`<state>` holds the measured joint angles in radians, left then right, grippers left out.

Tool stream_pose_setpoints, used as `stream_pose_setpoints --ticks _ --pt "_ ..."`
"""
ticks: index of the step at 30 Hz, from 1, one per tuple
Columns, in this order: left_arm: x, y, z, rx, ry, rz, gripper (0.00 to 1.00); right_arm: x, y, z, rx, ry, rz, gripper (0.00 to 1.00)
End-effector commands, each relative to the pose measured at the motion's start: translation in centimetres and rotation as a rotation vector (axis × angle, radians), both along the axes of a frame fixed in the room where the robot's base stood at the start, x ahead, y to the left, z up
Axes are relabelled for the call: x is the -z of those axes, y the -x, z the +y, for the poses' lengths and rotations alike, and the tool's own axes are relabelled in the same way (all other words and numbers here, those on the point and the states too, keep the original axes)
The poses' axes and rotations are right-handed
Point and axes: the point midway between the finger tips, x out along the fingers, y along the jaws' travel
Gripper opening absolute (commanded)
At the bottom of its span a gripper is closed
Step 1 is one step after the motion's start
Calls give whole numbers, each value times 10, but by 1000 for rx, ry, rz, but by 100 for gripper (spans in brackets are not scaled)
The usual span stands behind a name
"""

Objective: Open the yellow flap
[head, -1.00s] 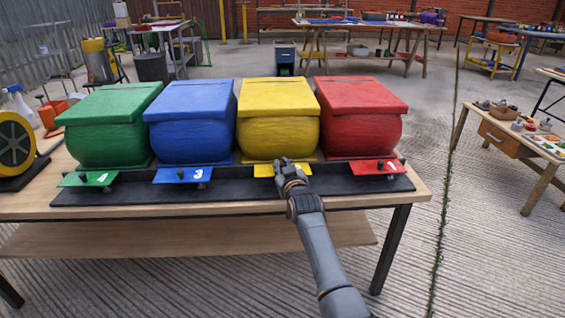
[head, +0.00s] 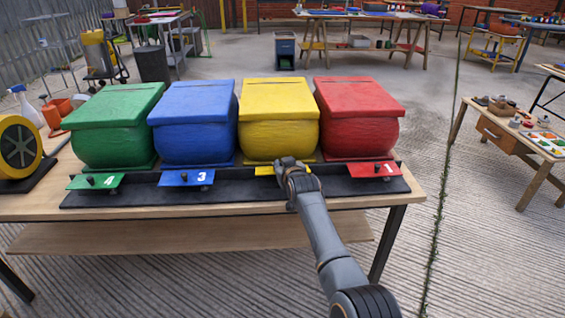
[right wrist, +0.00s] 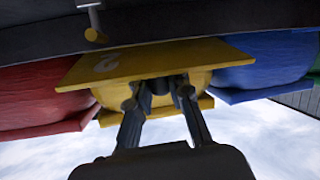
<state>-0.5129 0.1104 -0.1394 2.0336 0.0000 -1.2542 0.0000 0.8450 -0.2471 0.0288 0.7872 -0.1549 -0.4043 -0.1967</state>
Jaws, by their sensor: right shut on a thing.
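The yellow flap (head: 264,170) is a small plate in front of the yellow bin (head: 279,115), mostly hidden by my right gripper in the head view. Whether the flap is tilted is hard to tell. My left gripper is not in view.
Beside it stand a red bin (head: 358,117) with a red flap (head: 366,170), a blue bin (head: 192,120) with a blue flap (head: 186,177) and a green bin (head: 113,125) with a green flap (head: 97,182). A black tray (head: 235,192) lies along the wooden table's front.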

Motion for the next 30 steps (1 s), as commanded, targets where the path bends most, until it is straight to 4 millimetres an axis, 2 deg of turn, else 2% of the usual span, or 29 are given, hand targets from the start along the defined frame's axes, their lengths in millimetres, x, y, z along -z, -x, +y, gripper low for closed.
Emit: stream_pose_setpoints --ticks 6,12,17,30 --pt "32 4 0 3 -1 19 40 0 -1 0 -1 1 81 0" --pt "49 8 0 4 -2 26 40 -2 -4 0 -2 2 148 0" --pt "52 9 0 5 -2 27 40 -3 -7 0 0 1 200 0" --pt "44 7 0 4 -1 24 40 -6 -11 0 0 2 290 0"
